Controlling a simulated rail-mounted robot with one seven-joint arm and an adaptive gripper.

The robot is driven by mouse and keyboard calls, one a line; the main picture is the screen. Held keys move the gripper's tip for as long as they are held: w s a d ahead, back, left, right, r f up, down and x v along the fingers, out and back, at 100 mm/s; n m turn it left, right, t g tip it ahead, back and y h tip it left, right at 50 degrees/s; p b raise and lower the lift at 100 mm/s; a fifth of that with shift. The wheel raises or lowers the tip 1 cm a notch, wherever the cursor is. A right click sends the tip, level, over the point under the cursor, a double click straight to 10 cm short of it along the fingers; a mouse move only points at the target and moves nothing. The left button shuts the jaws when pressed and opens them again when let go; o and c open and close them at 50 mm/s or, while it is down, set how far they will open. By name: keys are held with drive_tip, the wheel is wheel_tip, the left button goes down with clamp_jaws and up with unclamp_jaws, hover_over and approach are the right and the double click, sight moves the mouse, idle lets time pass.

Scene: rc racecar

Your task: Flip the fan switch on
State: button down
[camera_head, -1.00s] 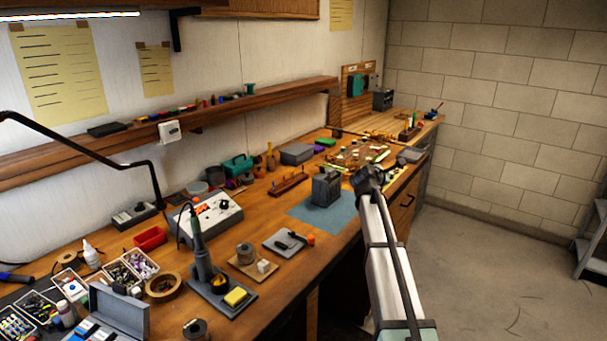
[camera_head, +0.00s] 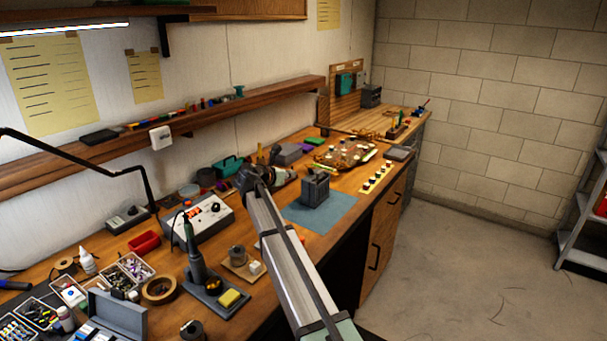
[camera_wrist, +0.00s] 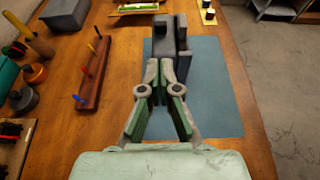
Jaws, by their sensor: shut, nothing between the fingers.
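A dark grey boxy device (camera_head: 315,188), which looks like the fan, stands on a blue-grey mat (camera_head: 333,219) on the workbench. In the wrist view the device (camera_wrist: 169,42) is just beyond my fingertips. I cannot make out its switch in either view. My gripper (camera_wrist: 167,70) is shut and empty, over the mat on the near side of the device. The fingers overlap the device's lower part in the wrist view, and I cannot tell whether they touch it. In the head view my arm's wrist is left of the device, and the fingertips are hard to make out.
A wooden rack with coloured pegs (camera_wrist: 93,75) lies left of the mat. A soldering station (camera_head: 205,217), an iron stand (camera_head: 215,290) and small part trays crowd the near left. Bare floor is right of the bench.

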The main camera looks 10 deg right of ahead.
sight(310, 172)
drive_tip(key=p+x, duration=0.2)
drive_tip(key=x, duration=0.6)
drive_tip(key=shift+w+d, duration=0.25)
drive_tip(key=shift+w, duration=0.1)
drive_tip(key=shift+w+d+f+p, duration=0.35)
drive_tip(key=shift+w+d+f, duration=0.05)
drive_tip(key=shift+d, duration=0.05)
drive_tip(key=shift+a+r, duration=0.1)
